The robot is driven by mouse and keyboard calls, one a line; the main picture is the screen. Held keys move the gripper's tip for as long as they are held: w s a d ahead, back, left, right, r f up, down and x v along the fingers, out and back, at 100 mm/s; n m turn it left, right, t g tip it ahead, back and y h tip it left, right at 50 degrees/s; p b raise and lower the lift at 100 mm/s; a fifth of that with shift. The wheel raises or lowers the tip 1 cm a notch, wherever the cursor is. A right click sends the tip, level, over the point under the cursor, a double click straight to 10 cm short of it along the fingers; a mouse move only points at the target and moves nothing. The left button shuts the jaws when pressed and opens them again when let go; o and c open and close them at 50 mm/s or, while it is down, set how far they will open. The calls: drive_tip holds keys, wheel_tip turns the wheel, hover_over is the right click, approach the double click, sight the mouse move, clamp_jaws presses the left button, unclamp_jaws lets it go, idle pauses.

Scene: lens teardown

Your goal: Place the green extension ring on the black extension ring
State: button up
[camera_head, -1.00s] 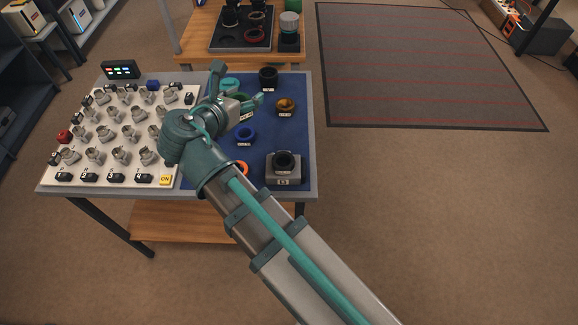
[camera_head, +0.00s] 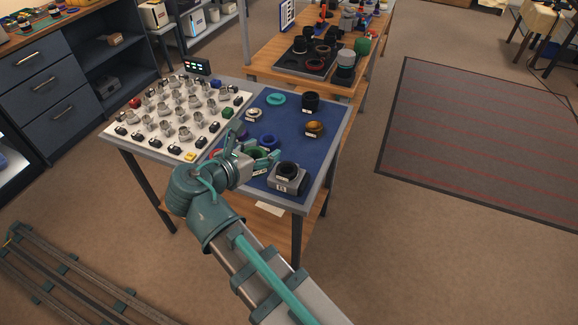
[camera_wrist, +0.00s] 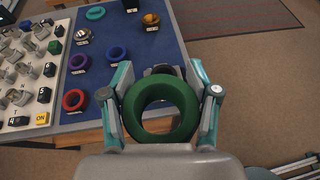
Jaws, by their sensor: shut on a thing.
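The green extension ring (camera_wrist: 160,88) is held between the two fingers of my gripper (camera_wrist: 160,105) in the wrist view, its hole facing the camera. In the head view my gripper (camera_head: 262,158) is over the front of the blue mat, just left of a grey block, with the green ring (camera_head: 254,153) partly hidden by the fingers. A black ring (camera_head: 287,166), likely the black extension ring, sits on top of the grey block (camera_head: 288,182). In the wrist view the held ring hides most of that block. The green ring is apart from the black ring.
The blue mat (camera_head: 325,112) also bears a black cylinder (camera_head: 310,102), a gold ring (camera_head: 314,128), a teal ring (camera_head: 276,98), a silver ring (camera_head: 253,114), a blue ring (camera_wrist: 117,53), a purple ring (camera_wrist: 79,62) and a red ring (camera_wrist: 73,100). A white board (camera_head: 150,149) with metal fittings fills the left.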

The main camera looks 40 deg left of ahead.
drive_tip(key=x, duration=0.8)
hover_over(292, 163)
drive_tip(key=f, duration=0.6)
drive_tip(key=shift+s+a+p, duration=0.1)
drive_tip(key=shift+s+p, duration=0.1)
drive_tip(key=shift+p, duration=0.2)
drive_tip(key=shift+w+f, duration=0.2)
drive_tip(key=shift+f, duration=1.65)
drive_tip(key=shift+f, duration=0.15)
drive_tip(key=o, duration=1.3)
drive_tip(key=shift+c, duration=0.2)
drive_tip(key=shift+s+r, duration=0.1)
drive_tip(key=shift+r, duration=0.15)
drive_tip(key=v, duration=1.1)
drive_tip(key=shift+s+r, duration=0.2)
drive_tip(key=shift+s, duration=0.15)
